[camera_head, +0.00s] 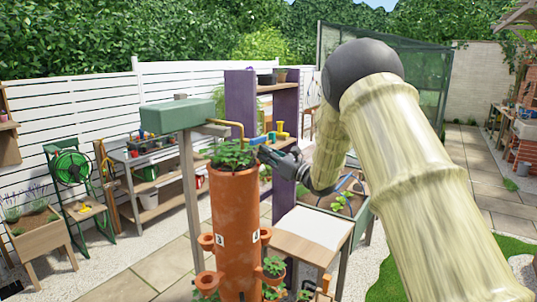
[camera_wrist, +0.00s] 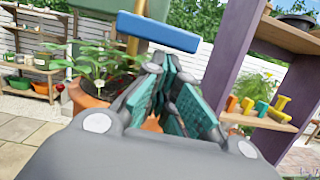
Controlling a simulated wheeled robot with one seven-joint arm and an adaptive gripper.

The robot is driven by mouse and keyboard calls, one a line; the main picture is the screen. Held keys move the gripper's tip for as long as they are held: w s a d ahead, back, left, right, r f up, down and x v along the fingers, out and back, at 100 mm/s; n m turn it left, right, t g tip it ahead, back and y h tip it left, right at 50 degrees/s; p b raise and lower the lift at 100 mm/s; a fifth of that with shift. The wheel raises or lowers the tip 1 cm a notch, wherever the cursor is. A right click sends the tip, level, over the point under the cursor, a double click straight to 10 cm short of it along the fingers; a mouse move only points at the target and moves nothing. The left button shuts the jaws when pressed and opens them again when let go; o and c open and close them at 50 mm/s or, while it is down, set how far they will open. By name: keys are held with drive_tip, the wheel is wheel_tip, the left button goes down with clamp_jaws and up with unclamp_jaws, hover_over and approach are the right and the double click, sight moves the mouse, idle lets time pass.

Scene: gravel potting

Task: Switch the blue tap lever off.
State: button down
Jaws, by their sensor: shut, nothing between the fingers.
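The blue tap lever (camera_wrist: 157,32) is a flat bar lying crosswise in the wrist view, just beyond and above my fingertips. In the head view the lever (camera_head: 257,140) shows small at the end of the brass pipe (camera_head: 229,124). The pipe runs from a green tank (camera_head: 178,116) on a post. My gripper (camera_wrist: 158,78) is shut and empty, with its teal-padded fingers below the lever. In the head view my gripper (camera_head: 264,153) is close to the lever, above the planter's right edge. I cannot tell whether it touches the lever.
A tall terracotta planter (camera_head: 238,225) with leafy plants and side cups stands right below the tap. A purple shelf (camera_head: 240,97) with coloured items stands behind. A wooden table (camera_head: 300,240) is at the lower right. Paving on the left is clear.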

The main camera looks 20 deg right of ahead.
drive_tip(key=shift+f+b, duration=0.1)
drive_tip(key=shift+b, duration=0.5)
drive_tip(key=b, duration=0.2)
drive_tip(key=shift+w+d+r+n+b, duration=0.1)
drive_tip(key=shift+r+n+b, duration=0.1)
drive_tip(key=shift+n+b, duration=0.15)
drive_tip(key=shift+r+n+b, duration=0.25)
drive_tip(key=shift+r+b, duration=0.25)
drive_tip(key=shift+r, duration=0.05)
drive_tip(key=shift+d, duration=0.1)
